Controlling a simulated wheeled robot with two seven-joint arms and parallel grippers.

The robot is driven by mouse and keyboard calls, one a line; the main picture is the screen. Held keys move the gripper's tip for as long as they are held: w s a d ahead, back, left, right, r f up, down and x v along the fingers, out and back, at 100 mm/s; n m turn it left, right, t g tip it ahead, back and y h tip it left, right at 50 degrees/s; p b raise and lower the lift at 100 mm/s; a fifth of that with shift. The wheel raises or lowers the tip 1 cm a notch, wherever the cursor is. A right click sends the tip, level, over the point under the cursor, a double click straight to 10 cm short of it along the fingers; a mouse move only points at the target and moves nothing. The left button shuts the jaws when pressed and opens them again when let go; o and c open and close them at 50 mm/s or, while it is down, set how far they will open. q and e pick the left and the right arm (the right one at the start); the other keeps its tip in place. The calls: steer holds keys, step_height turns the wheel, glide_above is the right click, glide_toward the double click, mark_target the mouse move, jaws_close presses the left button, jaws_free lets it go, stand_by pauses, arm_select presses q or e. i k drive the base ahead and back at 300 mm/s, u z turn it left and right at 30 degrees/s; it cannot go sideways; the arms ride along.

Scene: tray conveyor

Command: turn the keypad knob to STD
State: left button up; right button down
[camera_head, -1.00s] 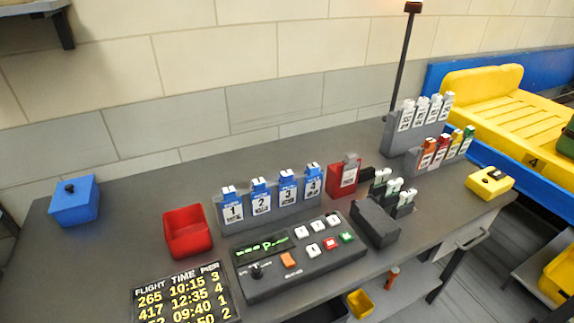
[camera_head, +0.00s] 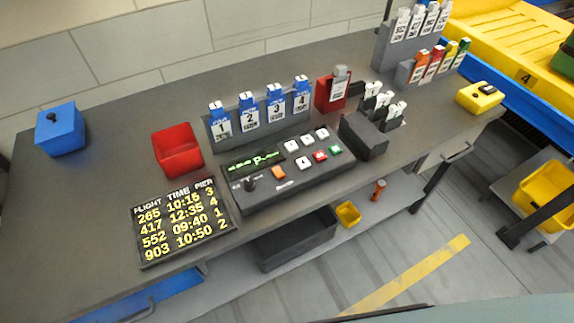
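The keypad (camera_head: 290,179) is a dark sloped console on the table, seen in the head view. Its black knob (camera_head: 250,185) sits at the lower left of its face, below a small display (camera_head: 254,162) with green characters. An orange button (camera_head: 279,173) and several white, red and green buttons are to the right of the knob. The lettering around the knob is too small to read, so I cannot tell its setting. Neither of my grippers is in the picture.
A flight board (camera_head: 183,222) lies left of the keypad. A red bin (camera_head: 178,150) and a blue box (camera_head: 61,130) stand behind it. Blue numbered tags stand in a grey rack (camera_head: 262,132) behind the keypad. A dark block (camera_head: 363,137) is at its right.

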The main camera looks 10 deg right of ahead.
mark_target(249, 185)
steer(key=u, duration=3.15)
steer(key=k, duration=1.05)
steer(key=z, duration=0.85)
